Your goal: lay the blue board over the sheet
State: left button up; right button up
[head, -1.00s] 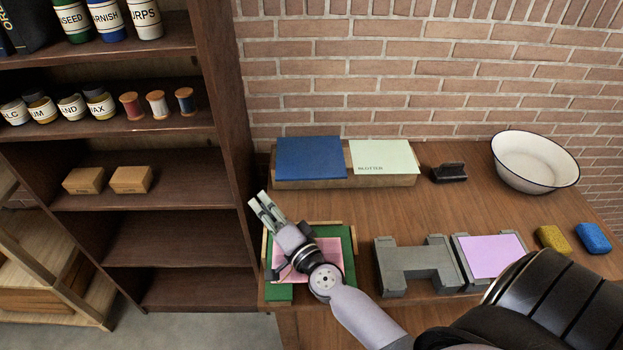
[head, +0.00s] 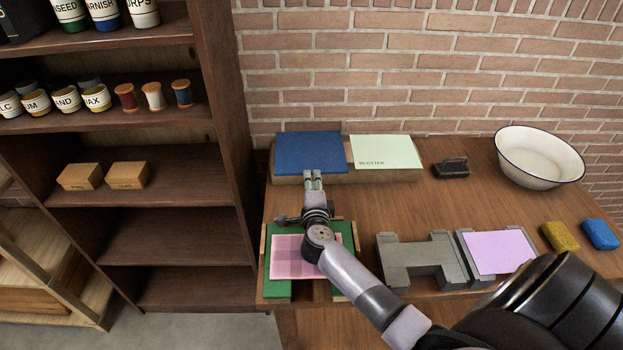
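The blue board (head: 308,151) lies flat on the left half of a low wooden block at the back of the table. A pink sheet (head: 288,262) lies on a green bed in a wooden frame (head: 277,290) at the front left; my arm covers part of it. A lilac sheet (head: 494,251) lies on a grey press part to the right. My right gripper (head: 313,176) is at the front edge of the blue board, fingers pointing at it. Its fingers look slightly apart, but whether they grip the board is unclear. My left gripper is out of view.
A pale green blotter board (head: 385,152) lies right of the blue board. A grey press frame (head: 415,262), a dark block (head: 451,168), a white basin (head: 540,156), and yellow (head: 560,236) and blue sponges (head: 600,234) stand to the right. A shelf (head: 232,130) borders the table's left.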

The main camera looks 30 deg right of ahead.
aim_at(312, 174)
jog(key=shift+x, duration=1.2)
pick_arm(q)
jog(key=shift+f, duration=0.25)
pick_arm(e)
jog(key=shift+x, duration=0.8)
jog(key=shift+s+f, duration=0.1)
grip_shut()
